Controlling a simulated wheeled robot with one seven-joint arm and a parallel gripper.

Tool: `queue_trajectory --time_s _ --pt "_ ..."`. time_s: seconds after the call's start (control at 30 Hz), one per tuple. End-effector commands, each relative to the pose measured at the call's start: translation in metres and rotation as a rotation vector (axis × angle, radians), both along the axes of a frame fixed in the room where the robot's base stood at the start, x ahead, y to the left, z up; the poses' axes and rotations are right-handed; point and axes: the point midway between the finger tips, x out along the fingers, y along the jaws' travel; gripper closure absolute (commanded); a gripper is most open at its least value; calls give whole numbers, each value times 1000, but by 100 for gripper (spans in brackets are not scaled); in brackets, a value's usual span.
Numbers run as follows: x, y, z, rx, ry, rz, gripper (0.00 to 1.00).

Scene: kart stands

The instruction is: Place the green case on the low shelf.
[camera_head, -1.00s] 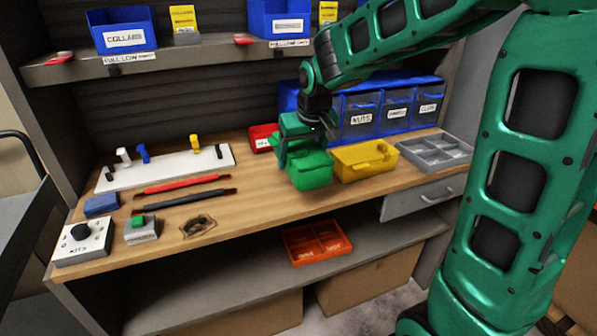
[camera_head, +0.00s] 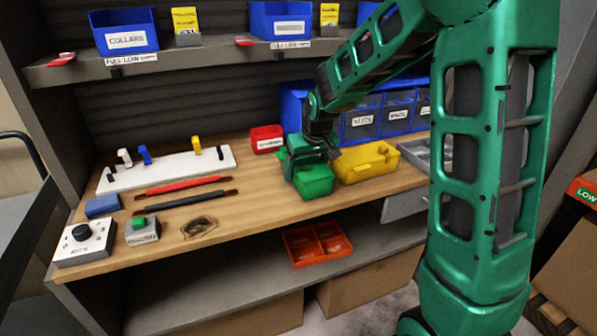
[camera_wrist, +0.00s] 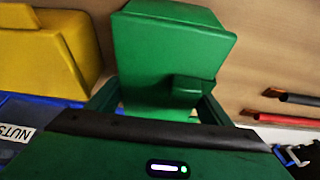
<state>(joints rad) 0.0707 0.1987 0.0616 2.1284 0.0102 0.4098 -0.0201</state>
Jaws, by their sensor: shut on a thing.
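The green case (camera_head: 314,181) is at the front middle of the wooden bench top, left of the yellow case (camera_head: 366,163). My gripper (camera_head: 308,160) is shut on the green case from behind and above. In the wrist view the green case (camera_wrist: 170,50) fills the space beyond the gripper body, and the fingers reach its near side. I cannot tell whether the case touches the bench or hangs just above it. The low shelf (camera_head: 215,284) is the grey board under the bench, with an orange divided tray (camera_head: 317,243) on its right part.
A red bin (camera_head: 267,139) and blue drawers (camera_head: 362,122) stand behind the gripper. A grey tray (camera_head: 414,153) is partly hidden by my arm. Red and black rods (camera_head: 183,186) lie to the left. The low shelf is clear left of the orange tray.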

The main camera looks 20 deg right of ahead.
Motion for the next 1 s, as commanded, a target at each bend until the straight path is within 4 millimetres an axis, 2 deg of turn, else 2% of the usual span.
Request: queue_trajectory --time_s 0.17,0.2,0.23,0.27,0.53,0.67,0.77,1.0 --pt "0 0 -2 0 -1 0 58" --pt "0 0 -1 0 0 0 17" --pt "0 0 -1 0 0 -1 10" --pt "0 0 -1 0 0 -1 8" --pt "0 -1 -1 0 0 -1 8" --pt "-2 -1 6 1 0 -2 8" --pt "-6 -1 18 -1 -3 -1 8" --pt "-25 -1 63 -1 -5 -1 8"
